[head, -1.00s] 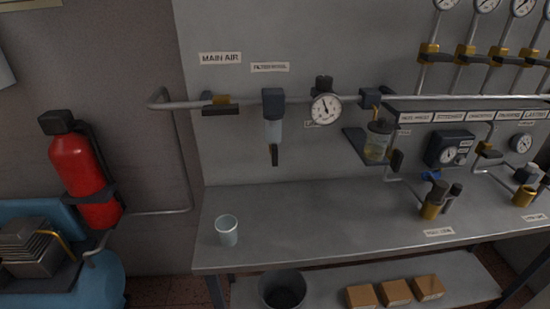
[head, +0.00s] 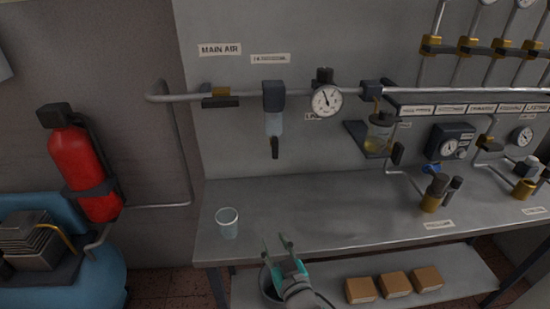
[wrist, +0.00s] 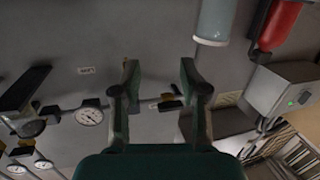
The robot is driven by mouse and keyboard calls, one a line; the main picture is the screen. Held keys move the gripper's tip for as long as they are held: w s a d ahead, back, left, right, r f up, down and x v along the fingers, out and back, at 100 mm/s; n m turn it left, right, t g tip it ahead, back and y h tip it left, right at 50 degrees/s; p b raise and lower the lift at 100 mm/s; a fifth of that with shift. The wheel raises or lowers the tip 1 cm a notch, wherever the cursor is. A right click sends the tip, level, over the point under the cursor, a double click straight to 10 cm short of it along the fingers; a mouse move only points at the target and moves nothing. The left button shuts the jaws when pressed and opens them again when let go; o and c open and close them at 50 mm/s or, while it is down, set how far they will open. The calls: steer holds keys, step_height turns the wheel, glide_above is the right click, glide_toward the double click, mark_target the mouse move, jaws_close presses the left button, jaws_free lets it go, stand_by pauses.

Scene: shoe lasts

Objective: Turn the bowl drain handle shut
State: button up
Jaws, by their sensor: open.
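The bowl drain handle (head: 275,148) is a small dark lever hanging down under the clear filter bowl (head: 274,124), on the wall pipe. It is small in the head view, and its exact angle is hard to tell. My gripper (head: 277,240) is low at the bench's front edge, well below and nearer than the handle, touching nothing that I can see. In the wrist view my gripper (wrist: 158,70) has its two fingers wide apart with nothing between them. That view is upside down, and I cannot make out the drain handle there; a finger may hide it.
A clear cup (head: 227,223) stands on the bench (head: 330,205), left of my gripper. A pressure gauge (head: 326,101) and a lubricator bowl (head: 380,133) are right of the filter. The main air valve (head: 220,97) is left of it. A dark bin (head: 268,286) stands below.

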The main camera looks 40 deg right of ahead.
mark_target(275, 152)
steer(key=w+d+r+m+h, duration=0.4)
steer(key=w+d+r, duration=0.5)
steer(key=r, duration=0.4)
steer(key=shift+g, duration=0.4)
steer(key=x, duration=1.1)
steer(key=shift+s+d+f, duration=0.1)
steer(key=shift+d+f, duration=0.05)
steer(key=shift+c, duration=0.3)
jaws_close()
